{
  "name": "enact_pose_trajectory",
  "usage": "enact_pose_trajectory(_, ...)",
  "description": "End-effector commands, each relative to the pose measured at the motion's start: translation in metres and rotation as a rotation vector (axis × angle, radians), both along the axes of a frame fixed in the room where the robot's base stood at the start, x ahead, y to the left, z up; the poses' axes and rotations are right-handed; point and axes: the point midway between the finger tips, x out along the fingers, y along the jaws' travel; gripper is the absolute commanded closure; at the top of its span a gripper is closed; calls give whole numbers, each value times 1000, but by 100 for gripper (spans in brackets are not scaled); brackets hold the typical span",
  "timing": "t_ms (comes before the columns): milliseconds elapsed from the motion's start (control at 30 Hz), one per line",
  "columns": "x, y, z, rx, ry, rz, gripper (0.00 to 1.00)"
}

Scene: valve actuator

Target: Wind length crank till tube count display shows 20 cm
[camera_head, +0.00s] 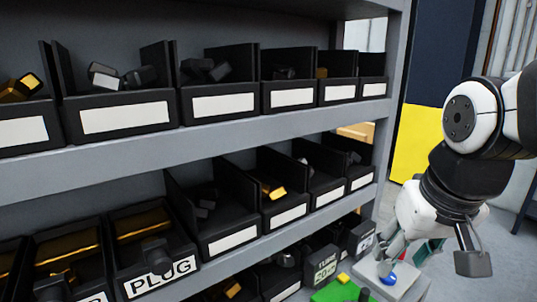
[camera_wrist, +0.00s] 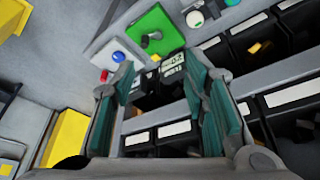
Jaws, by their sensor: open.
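A green panel (camera_head: 338,291) shows at the bottom edge of the head view, partly cut off. In the wrist view the green panel (camera_wrist: 160,22) carries a dark crank-like part (camera_wrist: 150,38). A small display box (camera_head: 325,266) seems to read "TUBE" and "20", too small to be sure. A display (camera_wrist: 173,64) also shows in the wrist view, its digits unclear. My gripper (camera_head: 412,252) is above the grey control surface, near a blue button (camera_head: 389,279). In the wrist view my gripper (camera_wrist: 158,64) has its teal fingers wide apart, with nothing between them.
Grey shelves (camera_head: 110,160) with several black bins fill the left and middle of the head view. A bin labelled "PLUG" (camera_head: 160,277) is at lower left. A red button (camera_wrist: 104,76) is beside the panel. A yellow wall panel (camera_head: 416,142) is behind my arm.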

Motion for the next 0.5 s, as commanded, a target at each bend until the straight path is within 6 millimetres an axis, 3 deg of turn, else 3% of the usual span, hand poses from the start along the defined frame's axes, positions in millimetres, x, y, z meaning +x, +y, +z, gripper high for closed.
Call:
enact_pose_trajectory(33, -15, 3, 5, -1, -28, 6, 59)
enact_pose_trajectory(200, -53, 8, 9, -1, -94, 20, 59)
enact_pose_trajectory(500, -77, 11, 7, -1, -136, 29, 59)
